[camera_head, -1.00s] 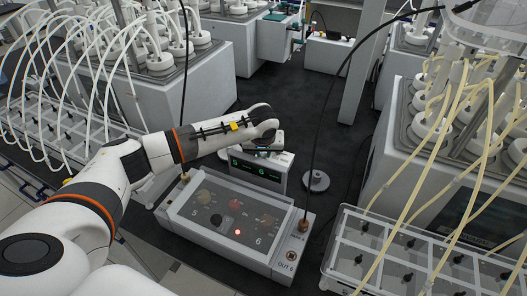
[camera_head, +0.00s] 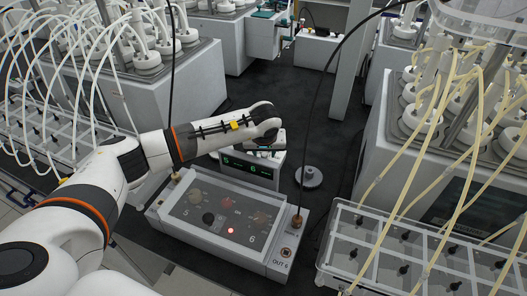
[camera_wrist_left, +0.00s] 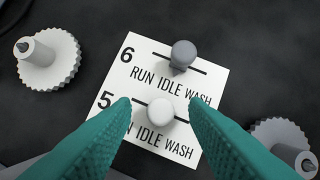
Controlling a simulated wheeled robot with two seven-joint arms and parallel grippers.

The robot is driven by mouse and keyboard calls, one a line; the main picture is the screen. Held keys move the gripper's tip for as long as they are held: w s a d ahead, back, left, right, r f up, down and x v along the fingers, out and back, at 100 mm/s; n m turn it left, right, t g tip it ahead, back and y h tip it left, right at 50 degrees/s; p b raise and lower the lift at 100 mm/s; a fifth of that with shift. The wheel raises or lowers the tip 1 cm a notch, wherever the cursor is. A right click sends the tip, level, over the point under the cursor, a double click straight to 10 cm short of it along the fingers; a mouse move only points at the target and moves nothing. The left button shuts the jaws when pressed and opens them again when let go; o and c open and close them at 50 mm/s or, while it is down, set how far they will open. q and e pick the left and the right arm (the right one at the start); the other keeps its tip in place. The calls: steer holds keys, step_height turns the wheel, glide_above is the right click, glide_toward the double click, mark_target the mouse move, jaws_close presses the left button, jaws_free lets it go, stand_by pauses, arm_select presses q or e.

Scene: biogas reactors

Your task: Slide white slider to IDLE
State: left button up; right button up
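The white slider (camera_wrist_left: 160,111) sits in the lower slot of a white label plate (camera_wrist_left: 209,100), in the row marked 5. It stands about mid-slot, above the word IDLE. A grey slider (camera_wrist_left: 183,53) stands in the upper row, marked 6, also near mid-slot. My left gripper (camera_wrist_left: 160,104) is open, with one teal finger on each side of the white slider and a gap at both sides. In the head view my left gripper (camera_head: 268,128) is above the small display box (camera_head: 256,168), and its fingers and the sliders cannot be made out. My right gripper is out of view.
A control box (camera_head: 222,218) with a lit red lamp stands in front of the display box. A grey round weight-like piece (camera_head: 309,177) lies to the right. Reactor units with tubes stand on both sides. A black cable (camera_head: 336,66) crosses the view.

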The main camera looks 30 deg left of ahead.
arm_select(q)
steer(key=shift+r, duration=0.1)
steer(key=b+v, duration=0.2)
steer(key=v, duration=1)
steer(key=shift+b, duration=0.4)
steer(key=shift+w, duration=0.1)
